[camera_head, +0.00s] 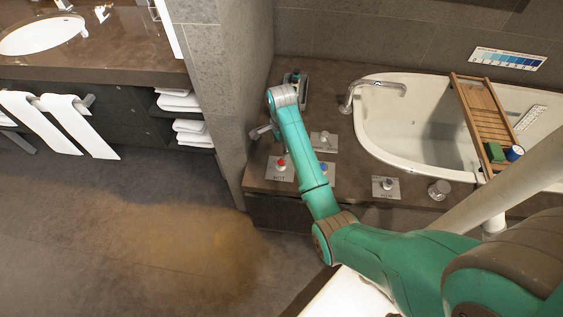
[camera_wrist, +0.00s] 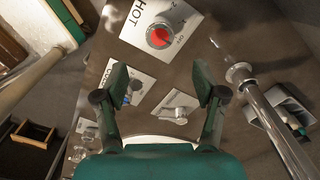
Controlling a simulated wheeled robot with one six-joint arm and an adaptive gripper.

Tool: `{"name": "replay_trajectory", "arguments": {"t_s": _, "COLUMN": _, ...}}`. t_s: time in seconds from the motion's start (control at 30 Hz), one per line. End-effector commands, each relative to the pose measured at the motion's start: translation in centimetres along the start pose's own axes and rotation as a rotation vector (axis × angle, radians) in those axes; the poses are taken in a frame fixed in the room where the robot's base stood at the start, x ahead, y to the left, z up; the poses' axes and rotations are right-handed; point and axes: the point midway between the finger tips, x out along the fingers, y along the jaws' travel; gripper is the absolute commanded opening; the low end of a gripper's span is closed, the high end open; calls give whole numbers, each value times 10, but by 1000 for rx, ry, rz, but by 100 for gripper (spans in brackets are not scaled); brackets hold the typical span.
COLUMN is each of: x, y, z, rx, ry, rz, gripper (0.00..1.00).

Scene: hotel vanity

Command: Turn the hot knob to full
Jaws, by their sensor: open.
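The hot knob (camera_wrist: 159,36) has a red top and a metal body. It sits on a white plate (camera_wrist: 135,29) marked HOT, at the top middle of the wrist view. In the head view the red knob (camera_head: 281,163) stands on the counter left of my arm. My gripper (camera_wrist: 163,84) is open and empty, its fingers spread on either side below the knob in the picture. It does not touch the knob. In the head view my gripper is mostly hidden behind my wrist. A blue-topped knob (camera_wrist: 135,86) on a COLD plate is partly hidden by my left finger.
The bathtub (camera_head: 376,145) with a wooden tray (camera_head: 484,112) lies to the right. A metal spout (camera_head: 352,92) stands at its rim. A pillar (camera_head: 233,75) rises left of the counter. Another plate with a lever (camera_wrist: 177,110) and a metal bar (camera_wrist: 268,110) are close to my fingers.

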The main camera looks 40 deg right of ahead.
Motion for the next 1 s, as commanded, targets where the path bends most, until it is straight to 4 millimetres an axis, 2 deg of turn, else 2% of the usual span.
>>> {"name": "replay_trajectory", "arguments": {"t_s": 0.17, "x": 20, "y": 1, "z": 0, "rx": 1, "ry": -1, "rz": 5, "gripper": 70}}
{"name": "replay_trajectory", "arguments": {"t_s": 0.4, "x": 63, "y": 1, "z": 0, "rx": 0, "ry": 0, "rz": 3, "gripper": 70}}
{"name": "replay_trajectory", "arguments": {"t_s": 0.6, "x": 91, "y": 0, "z": 0, "rx": 0, "ry": 0, "rz": 2, "gripper": 70}}
{"name": "replay_trajectory", "arguments": {"t_s": 0.8, "x": 104, "y": 0, "z": 0, "rx": -1, "ry": 0, "rz": 0, "gripper": 70}}
{"name": "replay_trajectory", "arguments": {"t_s": 1.0, "x": 106, "y": 0, "z": 0, "rx": -1, "ry": 0, "rz": -1, "gripper": 70}}
